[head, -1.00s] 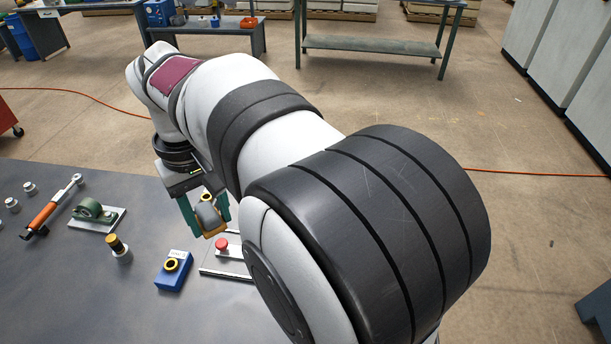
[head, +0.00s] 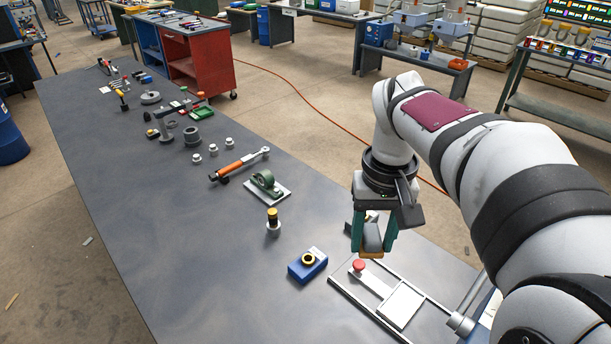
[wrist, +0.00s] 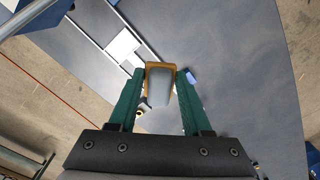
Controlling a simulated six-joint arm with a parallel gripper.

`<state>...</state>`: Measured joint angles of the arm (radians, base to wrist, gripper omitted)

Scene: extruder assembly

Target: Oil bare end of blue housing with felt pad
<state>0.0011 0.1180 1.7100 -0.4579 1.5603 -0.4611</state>
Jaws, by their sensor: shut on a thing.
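My gripper (head: 373,249) has two green fingers and is shut on a grey block with a tan-orange lower edge, which I take to be the felt pad (head: 372,238). The pad is held above the bench, behind and right of a red knob in the head view. It also shows between the fingertips in the wrist view (wrist: 160,88). The blue housing (head: 314,271) lies on the bench, left of my gripper and apart from it, with a yellow ring around a dark hole on top. A blue part, probably this housing, shows beside the right finger in the wrist view (wrist: 193,78).
A railed fixture (head: 400,306) with a red knob (head: 358,265) lies near the gripper. A yellow-topped cylinder (head: 273,220), a green clamp on a plate (head: 266,184) and an orange-handled tool (head: 235,166) stand farther back. The left of the grey bench (head: 180,255) is clear.

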